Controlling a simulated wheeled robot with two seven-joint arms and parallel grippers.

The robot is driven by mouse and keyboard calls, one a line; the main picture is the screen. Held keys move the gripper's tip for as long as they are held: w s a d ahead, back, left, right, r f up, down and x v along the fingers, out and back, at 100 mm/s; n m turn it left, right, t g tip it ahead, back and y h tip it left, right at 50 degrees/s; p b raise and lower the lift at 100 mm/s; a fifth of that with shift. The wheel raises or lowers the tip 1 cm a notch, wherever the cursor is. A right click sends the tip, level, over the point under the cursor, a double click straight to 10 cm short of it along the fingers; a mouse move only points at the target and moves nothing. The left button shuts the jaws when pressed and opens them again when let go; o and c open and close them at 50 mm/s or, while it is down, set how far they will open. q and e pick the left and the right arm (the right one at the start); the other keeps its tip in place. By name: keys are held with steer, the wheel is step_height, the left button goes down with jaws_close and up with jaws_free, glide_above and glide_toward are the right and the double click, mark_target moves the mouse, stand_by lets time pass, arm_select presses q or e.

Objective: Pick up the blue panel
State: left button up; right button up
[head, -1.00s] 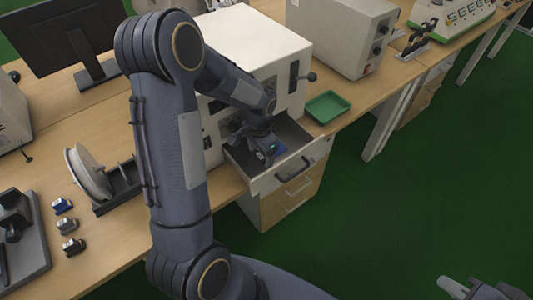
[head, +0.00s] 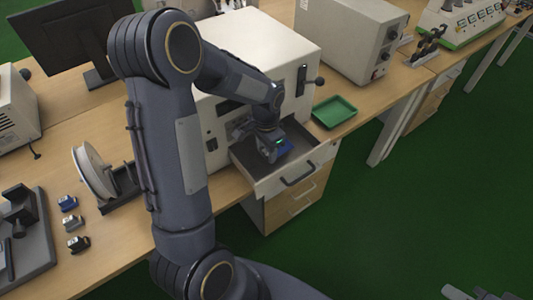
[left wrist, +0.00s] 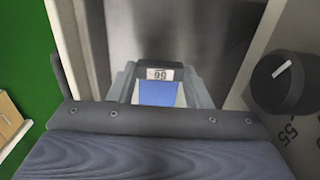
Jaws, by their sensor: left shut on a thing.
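The blue panel (head: 285,147) shows as a small blue patch at my left gripper (head: 274,153), over the open drawer (head: 292,181) of the white machine. In the left wrist view the blue panel (left wrist: 158,93) sits between the grey fingers, below a dark block with a small white label. My left gripper is shut on it. The gripper hides much of the panel in the head view. Part of my right gripper (head: 480,294) shows at the bottom right edge, far from the drawer; its jaws are not clear.
The white machine (head: 270,50) stands behind the drawer, and a dark knob (left wrist: 284,82) is close on the right in the wrist view. A green tray (head: 334,111) lies right of the drawer. A reel (head: 93,171) and several small blocks (head: 72,222) are at the left.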

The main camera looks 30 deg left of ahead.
arm_select(q)
steer(key=s+d+r+b, duration=0.1)
steer(key=s+d+r, duration=0.6)
steer(key=d+r, duration=0.3)
steer(key=shift+s+d, duration=0.2)
steer(key=shift+d, duration=0.8)
steer(key=shift+f, duration=0.15)
step_height(320, 180, down, 9)
steer(key=b, duration=0.7)
steer(key=shift+f, duration=0.2)
steer(key=shift+f+b, duration=0.2)
steer(key=shift+b, duration=0.2)
steer(key=shift+c, duration=0.3)
steer(key=shift+s+f, duration=0.1)
steer(key=shift+s, duration=0.05)
steer(key=shift+c, duration=0.6)
